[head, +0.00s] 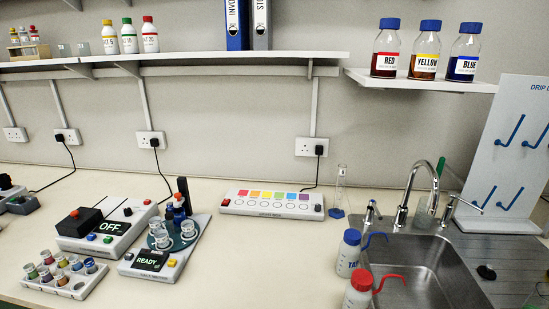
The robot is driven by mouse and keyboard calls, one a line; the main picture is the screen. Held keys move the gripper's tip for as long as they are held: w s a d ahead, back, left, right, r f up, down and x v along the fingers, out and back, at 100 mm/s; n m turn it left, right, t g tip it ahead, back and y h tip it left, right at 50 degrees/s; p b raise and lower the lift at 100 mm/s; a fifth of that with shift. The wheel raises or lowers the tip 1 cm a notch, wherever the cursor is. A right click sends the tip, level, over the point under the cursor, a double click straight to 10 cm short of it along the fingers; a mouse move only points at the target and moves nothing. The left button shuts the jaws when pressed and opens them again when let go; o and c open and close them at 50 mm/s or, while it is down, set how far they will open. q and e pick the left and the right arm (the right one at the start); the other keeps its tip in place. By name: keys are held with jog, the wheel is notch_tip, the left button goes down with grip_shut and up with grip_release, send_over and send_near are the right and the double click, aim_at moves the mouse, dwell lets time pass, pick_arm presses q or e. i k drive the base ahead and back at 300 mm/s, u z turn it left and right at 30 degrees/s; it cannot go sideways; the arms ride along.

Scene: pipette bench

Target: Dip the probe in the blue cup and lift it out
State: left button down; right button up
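Neither of my grippers shows in the head view. I cannot pick out the probe for certain; a dark upright piece (184,190) stands behind the small device (170,262) whose screen reads READY. That device carries a round holder with small clear vessels (188,229) and dark blue parts (178,208). No cup is clearly recognisable as the blue cup at this size.
A device reading OFF (108,228) stands behind the rack. A white panel with coloured squares (270,204) is at the back. Wash bottles with blue (348,254) and red (358,291) spouts stand left of the sink (425,268). The bench's front middle (255,270) is clear.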

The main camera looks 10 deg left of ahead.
aim_at(181, 198)
jog(key=z, duration=1.4)
jog(key=k, duration=0.8)
jog(key=u, duration=1.5)
jog(key=i, duration=0.5)
